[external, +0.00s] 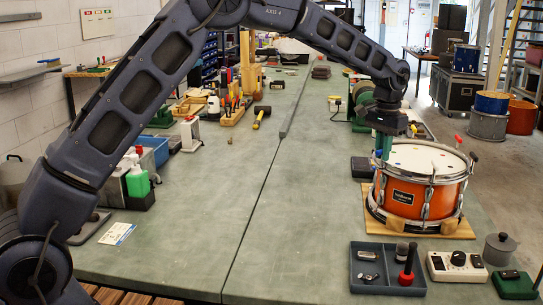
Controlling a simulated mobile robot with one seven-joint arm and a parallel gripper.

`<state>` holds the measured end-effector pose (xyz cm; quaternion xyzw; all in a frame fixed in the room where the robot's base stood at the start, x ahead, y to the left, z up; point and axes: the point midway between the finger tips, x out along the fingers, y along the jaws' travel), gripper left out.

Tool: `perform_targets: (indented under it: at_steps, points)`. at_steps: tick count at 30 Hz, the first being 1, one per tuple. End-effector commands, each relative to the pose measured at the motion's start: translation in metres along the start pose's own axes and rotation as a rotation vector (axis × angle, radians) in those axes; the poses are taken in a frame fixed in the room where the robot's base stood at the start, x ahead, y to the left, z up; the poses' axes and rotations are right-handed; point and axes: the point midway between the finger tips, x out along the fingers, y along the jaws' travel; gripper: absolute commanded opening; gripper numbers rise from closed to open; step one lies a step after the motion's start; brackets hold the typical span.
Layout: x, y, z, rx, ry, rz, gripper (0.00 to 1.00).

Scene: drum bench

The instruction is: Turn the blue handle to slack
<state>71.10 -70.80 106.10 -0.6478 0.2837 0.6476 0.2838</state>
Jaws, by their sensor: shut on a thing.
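An orange snare drum (408,196) with a white head and metal rim stands at the right of the bench. My gripper (384,146) points down at the drum's far-left rim. It is shut on the blue handle (382,152), a narrow blue-green upright piece at that rim. The fingers and handle are small and overlap, so the exact grip and the handle's turn angle are hard to tell. A red handle (458,138) and a black handle (474,157) show at the right rim.
The drum rests on a wooden board (452,231). In front are a dark tray (386,284) with small parts, a white control box (456,267) and a metal pot (500,249). The bench middle is clear. A hammer (261,115) lies farther back.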

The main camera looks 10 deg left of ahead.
Motion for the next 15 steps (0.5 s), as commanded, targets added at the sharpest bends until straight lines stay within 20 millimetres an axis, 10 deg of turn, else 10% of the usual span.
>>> perform_targets:
  at_steps: [15]
  points:
    - [0.0000,0.0003,-0.0003,-0.490,0.001,0.000,0.00]
